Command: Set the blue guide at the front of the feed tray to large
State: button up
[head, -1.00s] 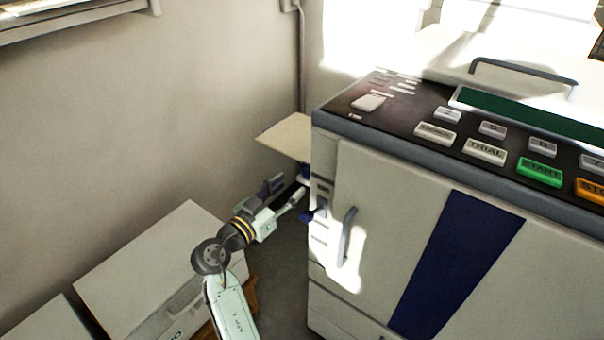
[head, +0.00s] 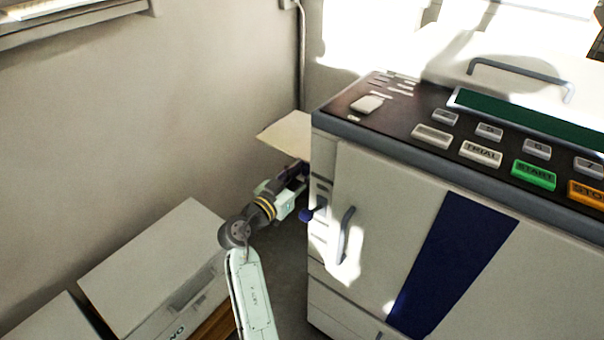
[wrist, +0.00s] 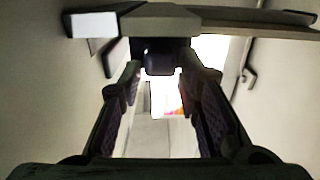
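The feed tray (head: 288,134) is a pale flat plate sticking out from the left side of the copier. My gripper (head: 296,178) is just below it, close against the copier's side. In the wrist view my gripper (wrist: 159,82) is open, its two dark fingers spread apart. A small dark block (wrist: 160,62) shows between and just beyond the fingertips, under a pale beam; it may be the guide, but its colour is too dark to tell. No contact with it is clear. A small blue piece (head: 306,215) sticks out lower on the copier's left edge.
The copier (head: 380,230) fills the right, with a door handle (head: 346,234) and a button panel (head: 440,125) on top. White boxes (head: 150,265) stand at the lower left. A wall is behind. A narrow floor gap lies between boxes and copier.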

grip_shut()
dwell(0.5)
jog(key=b+x, duration=0.2)
jog(key=x, duration=0.1)
jog(key=shift+f, duration=0.15)
jog(key=shift+a, duration=0.1)
jog(key=shift+o, duration=2)
grip_release()
